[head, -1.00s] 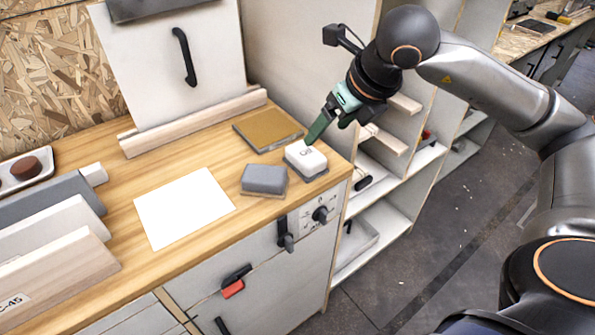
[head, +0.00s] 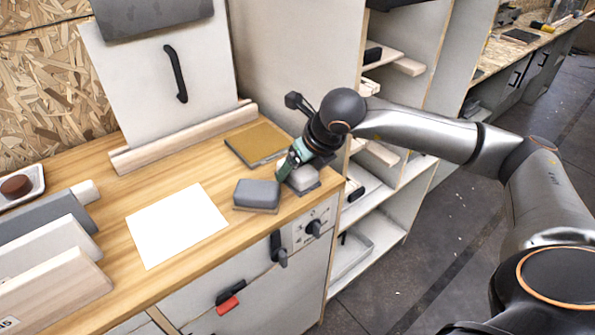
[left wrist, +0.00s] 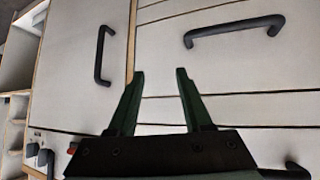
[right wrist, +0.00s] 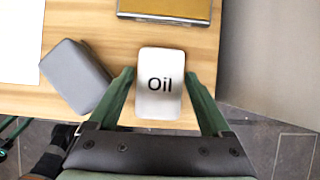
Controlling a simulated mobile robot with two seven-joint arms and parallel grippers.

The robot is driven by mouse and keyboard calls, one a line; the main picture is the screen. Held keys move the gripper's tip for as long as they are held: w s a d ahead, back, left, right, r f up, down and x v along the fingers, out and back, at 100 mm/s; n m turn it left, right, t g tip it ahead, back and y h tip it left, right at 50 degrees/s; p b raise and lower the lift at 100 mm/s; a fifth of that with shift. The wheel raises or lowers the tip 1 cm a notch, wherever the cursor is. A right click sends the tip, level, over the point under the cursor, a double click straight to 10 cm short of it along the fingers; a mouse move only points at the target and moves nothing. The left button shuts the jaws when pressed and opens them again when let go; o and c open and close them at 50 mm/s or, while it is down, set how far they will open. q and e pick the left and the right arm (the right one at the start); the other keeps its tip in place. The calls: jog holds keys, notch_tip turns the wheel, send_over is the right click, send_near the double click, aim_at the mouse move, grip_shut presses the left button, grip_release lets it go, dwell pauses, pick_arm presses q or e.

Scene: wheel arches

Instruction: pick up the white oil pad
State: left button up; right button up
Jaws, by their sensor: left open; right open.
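The white oil pad (right wrist: 160,72), marked "Oil", lies near the front right corner of the wooden worktop. In the right wrist view it sits between the two green fingers of my right gripper (right wrist: 160,82), which is open around it. In the head view the right gripper (head: 284,172) covers part of the pad (head: 299,182). My left gripper (left wrist: 160,72) is open and empty, in front of white cabinet fronts with black handles. It does not show in the head view.
A grey pad (head: 257,195) stands just left of the oil pad. A brown-gold plate (head: 258,143) lies behind it. A white sheet (head: 177,225) lies on the worktop (head: 140,196). The worktop's right edge is close by, with open shelves (head: 385,185) beyond.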

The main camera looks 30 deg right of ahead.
jog(key=shift+c, duration=0.2)
jog(key=c, duration=1.1)
jog(key=shift+r, duration=0.25)
notch_tip(320, 180, up, 2)
jog(key=shift+w+r, duration=0.1)
jog(key=s+r, duration=0.1)
jog(key=s+a+r, duration=0.1)
jog(key=r, duration=0.1)
jog(key=s+r, duration=0.1)
jog(key=r, duration=0.1)
jog(key=shift+s+a+r, duration=0.1)
jog(key=shift+s+a, duration=0.2)
jog(key=shift+a, duration=0.05)
jog(key=s+a+r, duration=0.4)
jog(key=s+r, duration=0.1)
jog(key=s, duration=0.4)
jog(key=shift+s, duration=0.15)
